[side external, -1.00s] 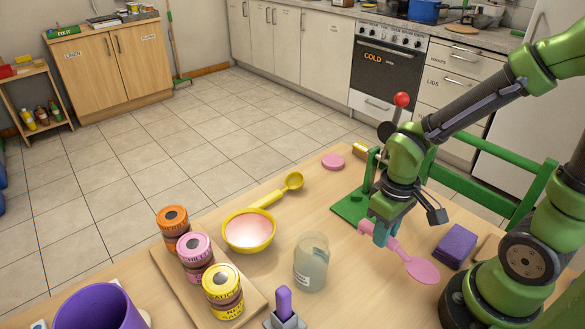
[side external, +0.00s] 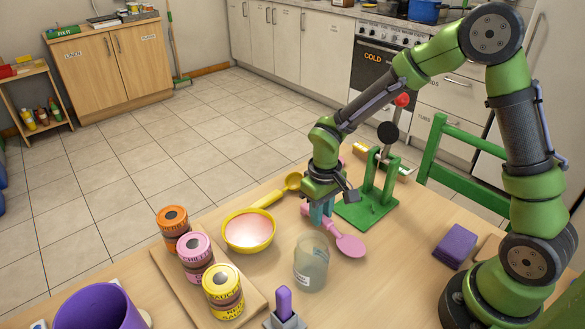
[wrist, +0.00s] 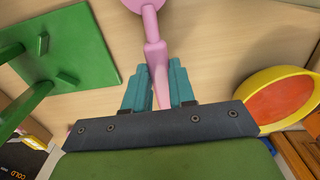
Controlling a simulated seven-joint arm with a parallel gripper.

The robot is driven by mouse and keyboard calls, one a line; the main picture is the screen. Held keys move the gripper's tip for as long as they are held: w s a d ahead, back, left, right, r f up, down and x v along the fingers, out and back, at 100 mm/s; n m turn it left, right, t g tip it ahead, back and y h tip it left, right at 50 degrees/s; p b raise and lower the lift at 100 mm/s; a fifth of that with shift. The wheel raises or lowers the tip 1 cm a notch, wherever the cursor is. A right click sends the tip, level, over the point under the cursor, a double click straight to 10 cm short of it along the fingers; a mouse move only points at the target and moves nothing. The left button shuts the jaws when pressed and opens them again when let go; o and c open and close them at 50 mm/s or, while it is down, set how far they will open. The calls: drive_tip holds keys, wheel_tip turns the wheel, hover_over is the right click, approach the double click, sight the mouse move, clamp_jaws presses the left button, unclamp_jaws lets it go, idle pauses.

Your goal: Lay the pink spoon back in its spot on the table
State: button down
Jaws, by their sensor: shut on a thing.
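The pink spoon (side external: 348,244) is in my gripper (side external: 320,214), which is shut on its handle. In the side view the spoon's round end points toward the lower right, close to the glass jar. In the wrist view the spoon (wrist: 154,50) runs up from between the teal fingers (wrist: 158,88), its round end cut off at the top edge. I cannot tell whether the spoon touches the table (side external: 385,285) or hangs just above it.
A green press-like stand (side external: 367,209) is just behind my gripper. A glass jar (side external: 311,263) stands in front, and a yellow bowl (side external: 248,231) with a yellow scoop (side external: 275,194) is left. Purple pads (side external: 455,246) lie right. The table between jar and pads is clear.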

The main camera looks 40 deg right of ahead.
drive_tip(key=shift+f, duration=0.3)
drive_tip(key=shift+f, duration=0.15)
drive_tip(key=c, duration=0.9)
unclamp_jaws()
drive_tip(key=shift+c, duration=0.2)
wheel_tip(320, 180, up, 12)
drive_tip(key=s+d+r+m+t+y, duration=0.2)
drive_tip(key=s+d+r+m+t, duration=0.1)
drive_tip(key=s+r+t, duration=0.4)
drive_tip(key=s+r+m, duration=0.1)
drive_tip(key=s+r, duration=0.2)
drive_tip(key=s, duration=0.4)
drive_tip(key=shift+r, duration=0.35)
